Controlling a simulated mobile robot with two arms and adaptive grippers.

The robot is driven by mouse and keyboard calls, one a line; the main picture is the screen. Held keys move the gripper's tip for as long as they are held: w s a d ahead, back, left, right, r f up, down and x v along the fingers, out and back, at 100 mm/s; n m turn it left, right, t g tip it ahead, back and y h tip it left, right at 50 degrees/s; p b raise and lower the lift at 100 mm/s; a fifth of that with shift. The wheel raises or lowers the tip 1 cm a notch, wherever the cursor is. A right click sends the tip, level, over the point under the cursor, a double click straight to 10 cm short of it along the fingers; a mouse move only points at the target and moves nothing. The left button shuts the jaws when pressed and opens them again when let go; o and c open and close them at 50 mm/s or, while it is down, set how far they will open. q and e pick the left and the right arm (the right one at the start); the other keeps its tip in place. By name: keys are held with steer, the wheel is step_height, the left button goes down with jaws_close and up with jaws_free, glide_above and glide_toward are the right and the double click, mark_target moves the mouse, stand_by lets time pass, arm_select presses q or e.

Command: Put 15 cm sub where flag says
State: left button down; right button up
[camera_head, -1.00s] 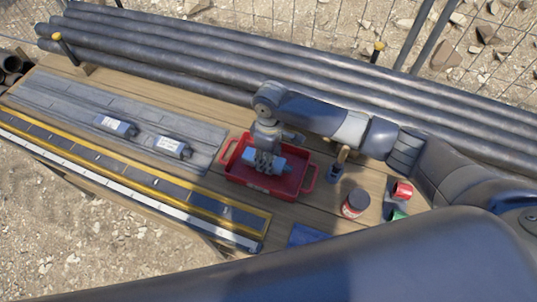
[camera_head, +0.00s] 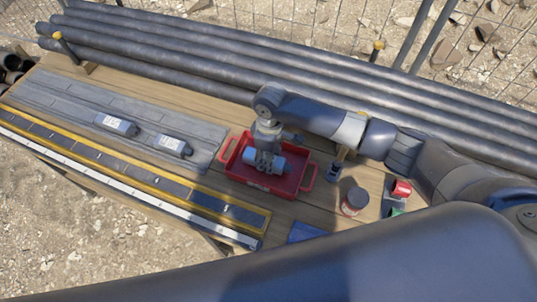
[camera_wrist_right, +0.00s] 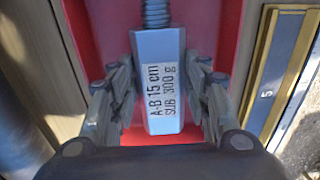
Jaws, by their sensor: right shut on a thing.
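The 15 cm sub (camera_wrist_right: 160,80) is a silver-grey hexagonal piece with a threaded end, marked "A-B 15 cm SUB 300 g" in the right wrist view. In the head view it lies level at the red tray (camera_head: 233,171). My right gripper (camera_head: 264,163) comes down over its middle from above. In the right wrist view the fingers (camera_wrist_right: 158,95) are shut on both sides of the sub, with the red tray floor behind it. Whether the sub touches the tray floor I cannot tell. No flag can be made out. My left gripper is not in view.
Two labelled grey-blue pieces (camera_head: 116,125) (camera_head: 172,146) lie on the grey ribbed mat (camera_head: 60,98). A yellow-edged ruled strip (camera_head: 150,180) runs along the front. A dark-lidded can (camera_head: 354,202) and a red cup (camera_head: 401,189) stand right of the tray. Long pipes (camera_head: 180,62) lie behind.

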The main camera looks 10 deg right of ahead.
steer(key=shift+f, duration=0.3)
stand_by(0.4)
steer(key=o, duration=1.3)
steer(key=shift+o, duration=0.2)
steer(key=o, duration=0.3)
steer(key=shift+o, duration=0.2)
step_height(320, 180, up, 7)
steer(key=p, duration=0.8)
steer(key=shift+s, duration=0.1)
